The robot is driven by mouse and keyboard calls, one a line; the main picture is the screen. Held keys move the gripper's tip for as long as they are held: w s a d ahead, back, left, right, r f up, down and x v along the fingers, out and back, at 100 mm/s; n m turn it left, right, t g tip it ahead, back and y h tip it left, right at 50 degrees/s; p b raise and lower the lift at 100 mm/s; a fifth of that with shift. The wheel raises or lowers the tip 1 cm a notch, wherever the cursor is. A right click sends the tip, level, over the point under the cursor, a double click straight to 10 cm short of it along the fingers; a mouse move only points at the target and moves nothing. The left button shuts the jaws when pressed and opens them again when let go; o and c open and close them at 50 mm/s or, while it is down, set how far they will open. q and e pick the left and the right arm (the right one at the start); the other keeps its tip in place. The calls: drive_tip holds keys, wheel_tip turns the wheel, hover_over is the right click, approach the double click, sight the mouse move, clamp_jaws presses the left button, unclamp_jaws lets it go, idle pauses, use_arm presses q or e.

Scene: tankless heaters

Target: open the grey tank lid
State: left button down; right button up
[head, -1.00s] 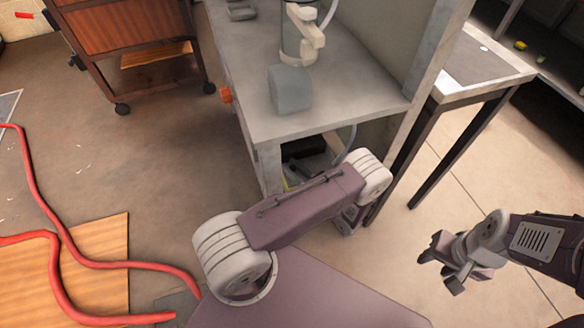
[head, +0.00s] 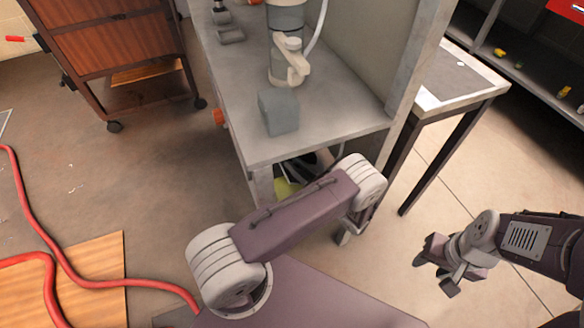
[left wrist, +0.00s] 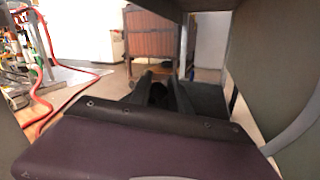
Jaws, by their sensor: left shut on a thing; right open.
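My left arm reaches in under the grey bench (head: 320,110). In the left wrist view my left gripper (left wrist: 160,92) is shut on a small dark thing (left wrist: 157,95) low under the bench; I cannot tell what part it is. A grey-green box-like surface (left wrist: 208,100) lies just right of the fingers; I cannot tell if it is the tank or its lid. In the head view the bench top and my arm hide most of this spot. My right gripper (head: 440,268) is open and empty over the floor at the right.
A grey block (head: 279,111) and a grey cylinder with a beige valve (head: 290,62) stand on the bench. A side table (head: 450,85) is at right, a wooden cart (head: 105,50) at back left. Red hoses (head: 100,280) lie on the left floor.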

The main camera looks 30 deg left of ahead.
use_arm(q)
drive_tip(key=shift+w+d, duration=0.2)
drive_tip(key=shift+w, duration=0.05)
drive_tip(key=c, duration=1.5)
unclamp_jaws()
drive_tip(key=shift+o, duration=1.1)
drive_tip(key=shift+w, duration=0.1)
drive_tip(key=shift+d, duration=0.35)
drive_tip(key=r+p+v, duration=0.1)
drive_tip(key=v, duration=0.7)
drive_tip(key=shift+s+d+f, duration=0.15)
drive_tip(key=shift+s+f, duration=0.15)
drive_tip(key=shift+f, duration=0.2)
